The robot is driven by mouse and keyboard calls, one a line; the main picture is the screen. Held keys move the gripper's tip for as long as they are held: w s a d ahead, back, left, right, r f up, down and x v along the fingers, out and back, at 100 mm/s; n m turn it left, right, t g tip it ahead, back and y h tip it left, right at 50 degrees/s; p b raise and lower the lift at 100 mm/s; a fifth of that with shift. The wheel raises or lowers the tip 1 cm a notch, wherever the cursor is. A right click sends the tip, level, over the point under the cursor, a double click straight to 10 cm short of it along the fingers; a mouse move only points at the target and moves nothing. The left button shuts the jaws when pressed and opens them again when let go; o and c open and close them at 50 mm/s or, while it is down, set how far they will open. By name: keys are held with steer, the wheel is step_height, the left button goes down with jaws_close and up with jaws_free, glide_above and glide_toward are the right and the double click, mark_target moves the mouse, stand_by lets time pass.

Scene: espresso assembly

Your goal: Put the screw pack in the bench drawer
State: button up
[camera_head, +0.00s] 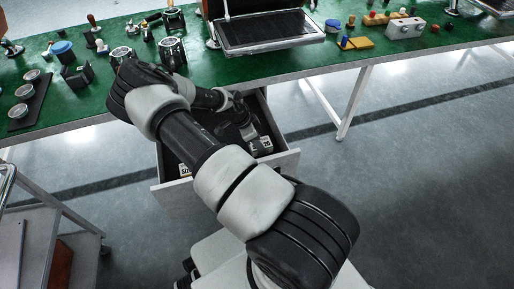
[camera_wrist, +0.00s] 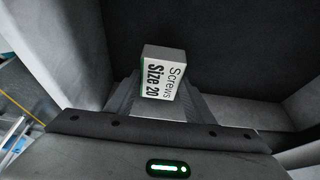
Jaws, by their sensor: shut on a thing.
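The screw pack (camera_wrist: 163,78) is a small white box lettered "Screws Size 20", with a green edge. It sits between the fingers of my gripper (camera_wrist: 160,102), which is shut on it. The bench drawer (camera_head: 172,200) is pulled open under the green bench, and my gripper reaches down into its opening. In the wrist view, the pale drawer walls and dark floor (camera_wrist: 235,50) surround the pack. I cannot tell whether the pack touches the floor. My arm hides much of the drawer in the head view.
The green bench (camera_head: 300,62) stands above, holding a laptop-like panel (camera_head: 268,32), a dark tray of cups (camera_head: 30,103) and several tools. A cart (camera_head: 40,235) stands at left. The floor at right is clear.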

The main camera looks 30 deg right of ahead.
steer(key=shift+f+b, duration=0.45)
steer(key=shift+f, duration=1.15)
steer(key=o, duration=1.2)
steer(key=shift+o, duration=0.2)
